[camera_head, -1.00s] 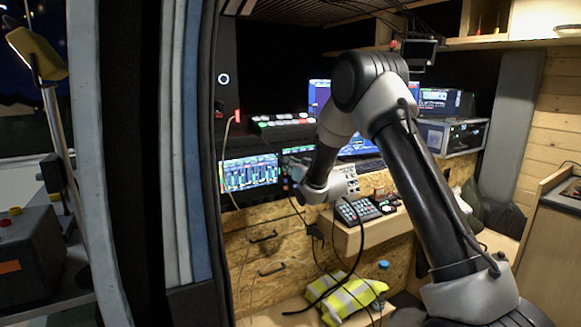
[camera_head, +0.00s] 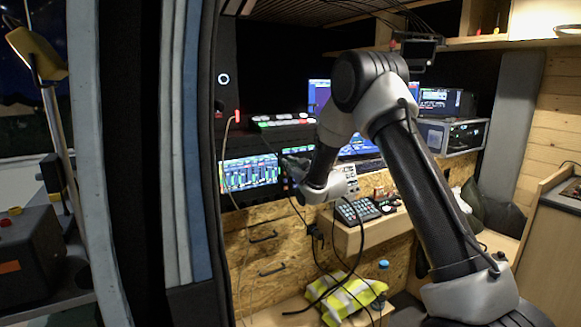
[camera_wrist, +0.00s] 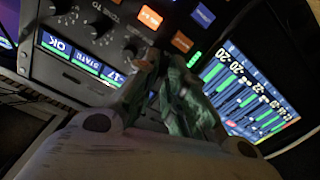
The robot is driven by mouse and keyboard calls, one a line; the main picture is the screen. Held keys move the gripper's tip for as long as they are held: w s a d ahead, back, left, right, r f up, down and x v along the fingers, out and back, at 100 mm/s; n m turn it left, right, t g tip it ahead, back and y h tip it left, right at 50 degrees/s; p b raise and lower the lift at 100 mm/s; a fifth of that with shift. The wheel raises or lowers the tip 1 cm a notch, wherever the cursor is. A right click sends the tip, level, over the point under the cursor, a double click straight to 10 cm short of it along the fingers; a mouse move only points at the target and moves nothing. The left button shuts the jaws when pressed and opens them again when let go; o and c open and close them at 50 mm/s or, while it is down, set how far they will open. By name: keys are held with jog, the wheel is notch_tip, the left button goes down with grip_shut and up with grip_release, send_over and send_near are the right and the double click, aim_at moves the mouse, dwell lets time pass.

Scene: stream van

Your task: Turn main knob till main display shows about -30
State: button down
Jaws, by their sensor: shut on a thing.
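In the wrist view a dark control panel (camera_wrist: 100,25) fills the upper left, tilted in the picture, with knobs, orange buttons and a blue button. My gripper (camera_wrist: 163,66) reaches the panel's edge region. Its two fingers are closed together there on what appears to be the main knob, which they largely hide. In the head view the arm reaches in to the panel, and the gripper's tips are too small to make out.
A meter screen (camera_wrist: 245,95) with green bars and -20 figures sits right of the fingers; it also shows in the head view (camera_head: 250,173). A keypad (camera_head: 357,210) stands on a wooden shelf below the arm. Cables hang from the arm. A hi-vis vest (camera_head: 345,299) lies lower down.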

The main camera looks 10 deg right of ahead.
dwell(0.4)
jog(key=c, duration=1.7)
grip_release()
jog(key=v, duration=1.2)
